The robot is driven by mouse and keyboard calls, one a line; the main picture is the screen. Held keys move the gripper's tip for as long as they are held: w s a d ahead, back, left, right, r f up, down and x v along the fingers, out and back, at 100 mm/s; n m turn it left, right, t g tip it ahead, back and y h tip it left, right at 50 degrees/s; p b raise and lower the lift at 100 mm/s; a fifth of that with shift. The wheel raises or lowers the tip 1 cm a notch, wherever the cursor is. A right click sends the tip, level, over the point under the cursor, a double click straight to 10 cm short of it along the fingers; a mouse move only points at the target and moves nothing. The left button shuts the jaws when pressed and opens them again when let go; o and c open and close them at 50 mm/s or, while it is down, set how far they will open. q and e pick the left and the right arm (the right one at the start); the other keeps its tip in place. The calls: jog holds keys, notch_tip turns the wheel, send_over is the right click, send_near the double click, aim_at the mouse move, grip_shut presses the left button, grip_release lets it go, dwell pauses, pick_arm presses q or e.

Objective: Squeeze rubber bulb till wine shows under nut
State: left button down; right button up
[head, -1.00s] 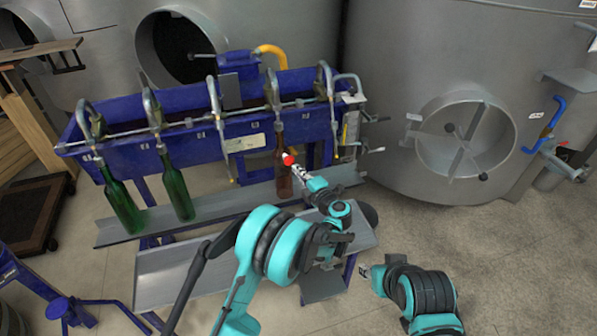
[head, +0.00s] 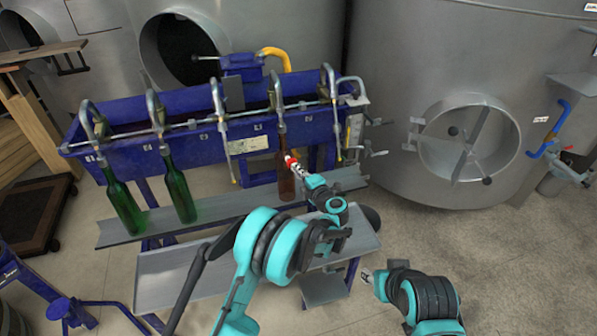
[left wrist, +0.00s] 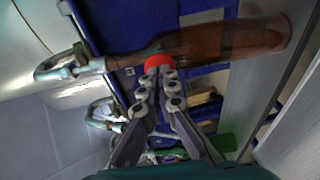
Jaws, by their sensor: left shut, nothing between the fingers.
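The red rubber bulb (head: 290,159) shows against the neck of the brown bottle (head: 286,186), which stands under a filler spout; I cannot tell what it is fixed to. In the left wrist view the bulb (left wrist: 158,60) lies at the tips of my left gripper (left wrist: 159,72). My left gripper (head: 296,168) is shut, its fingertips together against or just short of the bulb, with nothing between them. The nut and any wine under it cannot be made out. My right gripper (head: 367,275) is low at the right, away from the bottles; its fingers are too small to read.
The blue filler trough (head: 200,145) carries several metal spouts. Two green bottles (head: 122,205) (head: 179,190) stand left on the grey shelf (head: 240,207). A steel tank (head: 400,60) is behind at right. Open floor (head: 520,260) lies at the lower right.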

pick_arm(q)
jog(key=shift+x, duration=0.8)
jog(key=shift+s, duration=0.15)
jog(key=shift+v, duration=0.9)
jog(key=shift+w+a+b, duration=0.1)
jog(key=shift+w+b, duration=0.2)
jog(key=shift+w+a+f, duration=0.1)
jog(key=shift+w+a, duration=0.25)
jog(key=shift+w, duration=0.3)
jog(key=shift+s+d, duration=0.1)
jog(key=shift+s, duration=0.05)
jog(key=shift+v, duration=0.85)
